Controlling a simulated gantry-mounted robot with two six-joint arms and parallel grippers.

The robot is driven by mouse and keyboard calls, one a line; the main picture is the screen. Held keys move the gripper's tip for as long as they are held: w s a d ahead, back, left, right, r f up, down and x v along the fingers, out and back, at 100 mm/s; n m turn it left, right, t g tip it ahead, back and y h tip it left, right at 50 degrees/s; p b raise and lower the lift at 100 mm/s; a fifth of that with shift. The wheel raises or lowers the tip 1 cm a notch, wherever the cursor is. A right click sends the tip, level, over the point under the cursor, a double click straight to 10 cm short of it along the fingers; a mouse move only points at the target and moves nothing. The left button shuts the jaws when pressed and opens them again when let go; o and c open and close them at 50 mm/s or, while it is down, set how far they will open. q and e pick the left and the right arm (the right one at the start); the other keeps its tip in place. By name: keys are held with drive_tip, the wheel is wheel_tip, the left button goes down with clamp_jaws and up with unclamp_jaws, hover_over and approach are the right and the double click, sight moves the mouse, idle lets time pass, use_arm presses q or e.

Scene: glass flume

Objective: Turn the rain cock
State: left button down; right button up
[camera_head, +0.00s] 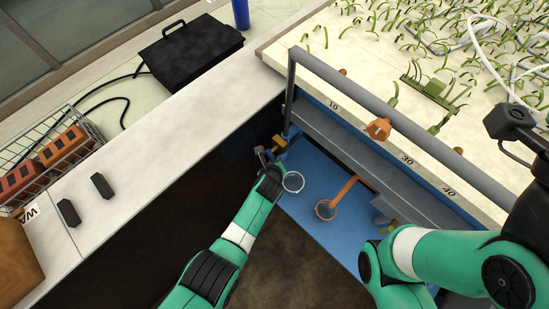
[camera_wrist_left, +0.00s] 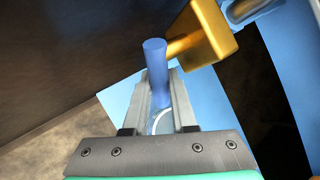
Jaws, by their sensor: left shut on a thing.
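The rain cock shows in the left wrist view as a brass body (camera_wrist_left: 208,28) with a blue handle (camera_wrist_left: 155,52). In the head view its brass part (camera_head: 279,143) sits at the left end of the blue flume frame. My left gripper (camera_wrist_left: 158,88) is shut on the blue handle, with a finger on each side of it. In the head view my left gripper (camera_head: 264,156) is small and partly hidden by its own wrist. My right arm comes in from the right, but its fingers do not show.
A grey rail (camera_head: 400,130) runs along the planted bed (camera_head: 300,48). A clear round dish (camera_head: 293,181) and an orange ring-ended piece (camera_head: 327,209) lie close to my left wrist. A black case (camera_head: 190,55) and a wire basket (camera_head: 50,150) stand at the left.

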idle(0.3)
use_arm(q)
drive_tip(key=c, duration=0.7)
unclamp_jaws()
drive_tip(key=shift+a, duration=0.1)
drive_tip(key=shift+c, duration=0.2)
drive_tip(key=shift+r, duration=0.1)
